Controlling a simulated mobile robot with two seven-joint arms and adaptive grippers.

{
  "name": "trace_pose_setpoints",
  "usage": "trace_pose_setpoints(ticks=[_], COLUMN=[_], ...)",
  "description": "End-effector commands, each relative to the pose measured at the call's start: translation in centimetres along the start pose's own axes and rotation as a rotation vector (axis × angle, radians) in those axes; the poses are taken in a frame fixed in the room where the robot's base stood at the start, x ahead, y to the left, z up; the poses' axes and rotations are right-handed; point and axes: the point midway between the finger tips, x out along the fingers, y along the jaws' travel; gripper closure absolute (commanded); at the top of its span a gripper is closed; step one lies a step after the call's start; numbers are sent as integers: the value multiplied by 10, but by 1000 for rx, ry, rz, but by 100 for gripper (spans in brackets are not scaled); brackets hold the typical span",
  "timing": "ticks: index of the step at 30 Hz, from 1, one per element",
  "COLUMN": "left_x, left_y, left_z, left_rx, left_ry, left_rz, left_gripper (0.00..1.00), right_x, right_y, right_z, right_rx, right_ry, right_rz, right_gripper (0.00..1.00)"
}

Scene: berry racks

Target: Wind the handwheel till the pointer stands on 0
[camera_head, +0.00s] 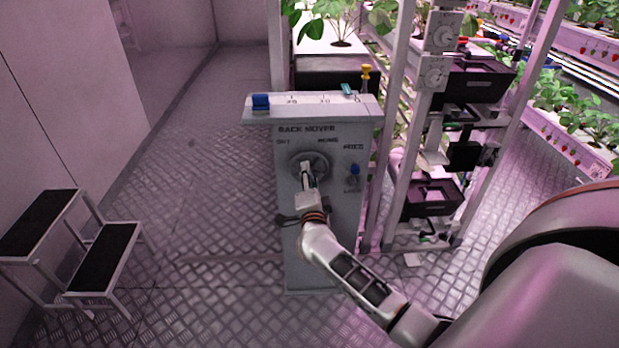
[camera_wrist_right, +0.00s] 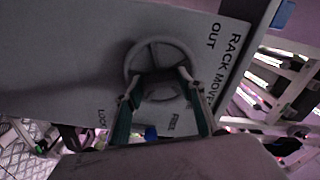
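My right gripper (camera_head: 307,172) is at the wheel's face. In the wrist view its fingers (camera_wrist_right: 155,90) stand apart on either side of a dark part near the hub; whether they touch it is unclear. On the cabinet top is a numbered scale (camera_head: 308,101). A small teal piece (camera_head: 347,90), perhaps the pointer, stands just left of the 0 mark. My left gripper is not seen.
Steps (camera_head: 105,258) stand at left. Floor between is clear; racks crowd the right.

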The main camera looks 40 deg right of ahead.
Motion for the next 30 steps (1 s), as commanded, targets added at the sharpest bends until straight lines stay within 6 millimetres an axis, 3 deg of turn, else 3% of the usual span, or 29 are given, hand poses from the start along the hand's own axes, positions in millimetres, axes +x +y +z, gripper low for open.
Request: trace_pose_setpoints(ticks=[1, 2, 16, 30], left_x=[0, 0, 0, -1], left_y=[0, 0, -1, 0], left_z=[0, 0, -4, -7], left_rx=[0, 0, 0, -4], left_ry=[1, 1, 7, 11], left_rz=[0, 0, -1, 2], left_gripper=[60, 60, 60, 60], right_x=[0, 0, 0, -1], right_y=[0, 0, 0, 1], right_z=[0, 0, 0, 1], right_rx=[0, 0, 72, 460], right_ry=[0, 0, -1, -1], right_rz=[0, 0, 0, 2], right_gripper=[78, 86, 86, 86])
